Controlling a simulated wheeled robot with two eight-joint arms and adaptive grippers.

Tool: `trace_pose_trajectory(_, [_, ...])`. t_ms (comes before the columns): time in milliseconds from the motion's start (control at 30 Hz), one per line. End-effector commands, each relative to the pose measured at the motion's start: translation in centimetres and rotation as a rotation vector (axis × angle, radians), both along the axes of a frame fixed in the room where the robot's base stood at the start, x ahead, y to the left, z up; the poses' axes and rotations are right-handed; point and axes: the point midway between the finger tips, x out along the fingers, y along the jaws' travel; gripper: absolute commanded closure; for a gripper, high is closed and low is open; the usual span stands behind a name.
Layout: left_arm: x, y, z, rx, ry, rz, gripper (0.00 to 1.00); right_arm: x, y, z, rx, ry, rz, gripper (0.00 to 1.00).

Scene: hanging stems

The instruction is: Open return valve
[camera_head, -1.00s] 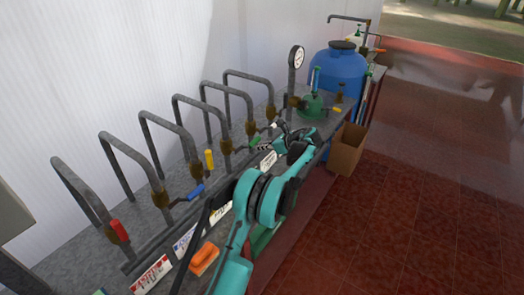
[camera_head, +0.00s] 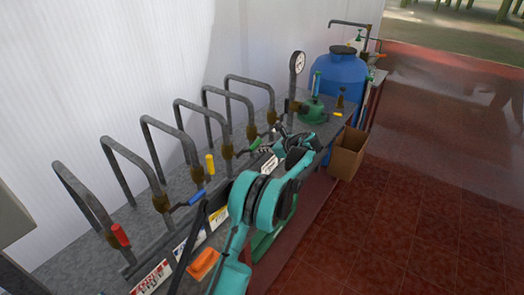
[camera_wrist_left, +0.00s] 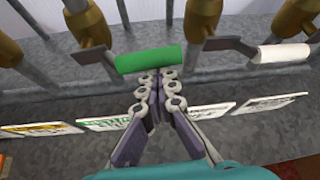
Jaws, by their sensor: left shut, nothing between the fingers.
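A row of bent grey pipes carries brass valves with coloured lever handles. The green handle (camera_wrist_left: 150,58) lies crosswise in the left wrist view and also shows in the head view (camera_head: 254,143). The white handle (camera_wrist_left: 283,54) is to its right. My left gripper (camera_wrist_left: 158,80) is shut and empty, its fingertips just below the green handle in the picture; I cannot tell whether they touch it. In the head view the left gripper (camera_head: 268,148) is beside the green handle, partly hidden by its own wrist. Which handle is the return valve is not readable. My right gripper is not in view.
Red (camera_head: 121,235), blue (camera_head: 197,197) and yellow (camera_head: 210,164) handles stand further left. Label plates (camera_wrist_left: 200,110) line the counter's front. An orange sponge-like block (camera_head: 203,264) lies there. A gauge (camera_head: 298,62), blue barrel (camera_head: 338,74) and cardboard box (camera_head: 347,153) are beyond.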

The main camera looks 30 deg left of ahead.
Motion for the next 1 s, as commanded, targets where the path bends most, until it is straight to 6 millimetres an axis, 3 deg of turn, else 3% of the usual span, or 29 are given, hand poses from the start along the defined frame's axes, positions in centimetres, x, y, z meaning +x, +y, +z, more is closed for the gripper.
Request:
trace_pose_trajectory(567, [-1.3, 0.2, 4.4, -0.037, -0.500, 0.000, 1.00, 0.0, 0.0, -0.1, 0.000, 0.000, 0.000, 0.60])
trace_pose_trajectory(1000, [-3.9, 0.4, 7.0, -0.070, -0.916, 0.000, 1.00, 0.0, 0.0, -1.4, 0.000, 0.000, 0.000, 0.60])
